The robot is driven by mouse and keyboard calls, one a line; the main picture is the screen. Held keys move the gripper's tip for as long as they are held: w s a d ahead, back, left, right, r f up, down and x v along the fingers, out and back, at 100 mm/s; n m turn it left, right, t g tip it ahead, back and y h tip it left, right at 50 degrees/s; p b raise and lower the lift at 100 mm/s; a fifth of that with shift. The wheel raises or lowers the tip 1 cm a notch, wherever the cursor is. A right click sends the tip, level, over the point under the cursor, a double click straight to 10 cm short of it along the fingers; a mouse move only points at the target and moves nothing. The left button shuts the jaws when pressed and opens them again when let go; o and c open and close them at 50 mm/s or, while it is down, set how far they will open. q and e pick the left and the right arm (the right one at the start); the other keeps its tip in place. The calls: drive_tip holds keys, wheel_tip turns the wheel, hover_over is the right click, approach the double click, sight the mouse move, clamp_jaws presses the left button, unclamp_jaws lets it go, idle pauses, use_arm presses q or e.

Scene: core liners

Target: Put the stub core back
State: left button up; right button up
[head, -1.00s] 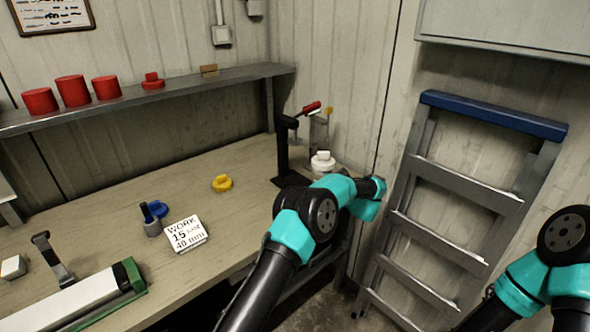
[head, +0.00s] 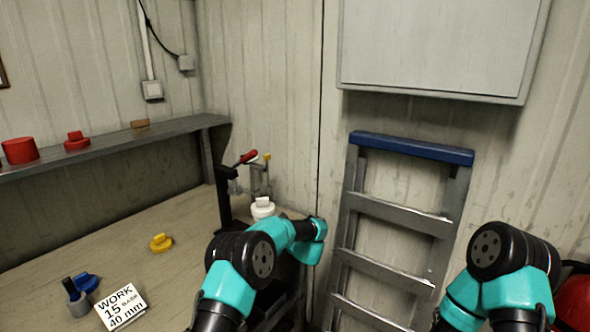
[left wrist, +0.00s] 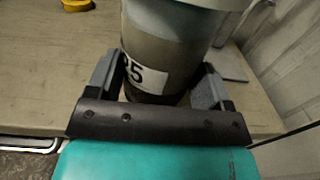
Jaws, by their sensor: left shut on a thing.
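My left gripper (left wrist: 158,78) shows in the left wrist view, shut on a grey-brown cylinder (left wrist: 165,45) with a white label, its digits partly hidden, and a paler rim at the top. The cylinder stands between the two fingers; its upper end is cut off by the frame. In the head view my left arm reaches past the bench's right end, and its gripper and the held cylinder are hidden there. I cannot tell whether the cylinder is the stub core. My right arm is at the right of the head view, with its gripper out of frame.
The bench (head: 120,232) holds a yellow cap (head: 161,243), a blue cap (head: 87,283), a small grey cup (head: 79,305), a work card (head: 121,306), a black stand (head: 224,195) and a white capped piece (head: 262,208). A ladder (head: 400,212) leans behind my arms. Red caps (head: 76,141) sit on the shelf.

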use_arm(q)
drive_tip(key=s+a+m+t+h, duration=0.2)
drive_tip(key=s+h, duration=0.1)
drive_tip(key=s, duration=0.4)
drive_tip(key=s+a+f+m+t+h, duration=0.1)
drive_tip(key=s+a+m+t+h, duration=0.1)
drive_tip(key=s, duration=0.6)
drive_tip(key=s+a+m+t+h, duration=0.2)
drive_tip(key=s+m+t+h, duration=0.1)
drive_tip(key=s, duration=0.5)
drive_tip(key=shift+s+a+f+m+h, duration=0.2)
drive_tip(key=shift+m+h, duration=0.2)
drive_tip(key=shift+h, duration=0.5)
drive_tip(key=shift+w+a, duration=0.1)
